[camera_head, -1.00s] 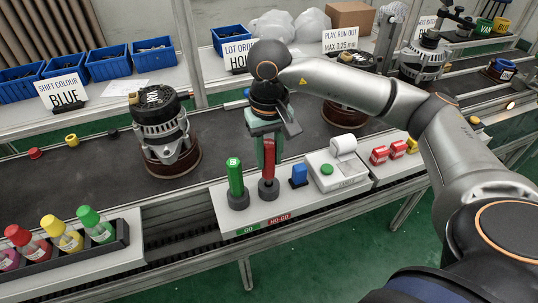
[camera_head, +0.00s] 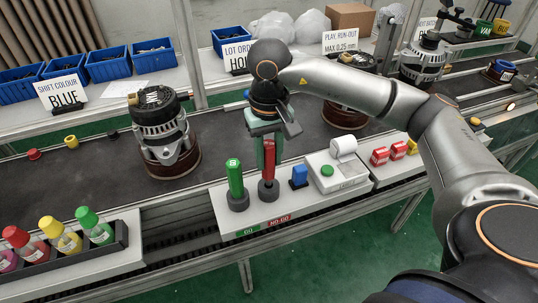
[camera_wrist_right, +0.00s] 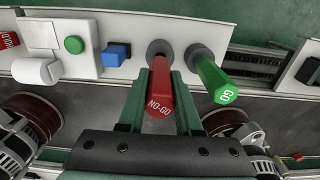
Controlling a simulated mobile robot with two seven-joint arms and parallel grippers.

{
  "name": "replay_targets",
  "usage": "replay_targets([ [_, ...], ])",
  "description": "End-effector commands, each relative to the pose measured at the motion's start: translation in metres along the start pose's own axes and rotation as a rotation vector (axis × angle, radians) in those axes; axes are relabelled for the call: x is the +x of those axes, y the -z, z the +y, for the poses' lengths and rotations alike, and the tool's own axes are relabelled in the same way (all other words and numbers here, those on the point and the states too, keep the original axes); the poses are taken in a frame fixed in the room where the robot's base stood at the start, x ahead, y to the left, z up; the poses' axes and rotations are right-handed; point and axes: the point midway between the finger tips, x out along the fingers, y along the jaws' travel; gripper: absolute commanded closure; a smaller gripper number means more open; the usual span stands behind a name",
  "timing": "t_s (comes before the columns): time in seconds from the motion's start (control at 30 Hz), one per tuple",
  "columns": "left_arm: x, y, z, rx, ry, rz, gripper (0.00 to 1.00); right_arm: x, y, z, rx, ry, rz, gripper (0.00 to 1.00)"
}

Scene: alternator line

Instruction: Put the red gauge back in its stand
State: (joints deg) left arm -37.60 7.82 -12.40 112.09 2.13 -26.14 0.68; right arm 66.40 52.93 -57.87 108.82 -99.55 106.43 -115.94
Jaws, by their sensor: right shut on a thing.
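The red NO-GO gauge (camera_head: 269,163) stands upright at its round dark stand (camera_head: 268,189), behind the red NO-GO label (camera_head: 280,219). My right gripper (camera_head: 268,150) is shut on the gauge from above. In the right wrist view the gauge (camera_wrist_right: 159,92) lies between the green fingers, its lower end at the dark ring of the stand (camera_wrist_right: 161,49). Whether it is fully seated I cannot tell. The green GO gauge (camera_head: 235,178) stands in its own stand just left of it. My left gripper is not in view.
A blue block (camera_head: 299,175) and a white printer with a green button (camera_head: 327,170) sit close on the right. An alternator (camera_head: 163,130) stands on the belt behind left. Coloured bottles (camera_head: 62,233) stand in a rack at front left.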

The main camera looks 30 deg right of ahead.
Motion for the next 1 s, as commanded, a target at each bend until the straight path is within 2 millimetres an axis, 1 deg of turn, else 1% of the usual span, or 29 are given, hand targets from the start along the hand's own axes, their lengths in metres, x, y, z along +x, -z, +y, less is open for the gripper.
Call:
replay_targets([
  [0.17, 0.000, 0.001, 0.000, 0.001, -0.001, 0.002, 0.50, 0.001, 0.000, 0.000, 0.000, 0.000, 0.000, 1.00],
  [1.0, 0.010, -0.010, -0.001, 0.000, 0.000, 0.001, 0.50, 0.016, 0.000, 0.000, 0.000, 0.000, 0.000, 1.00],
])
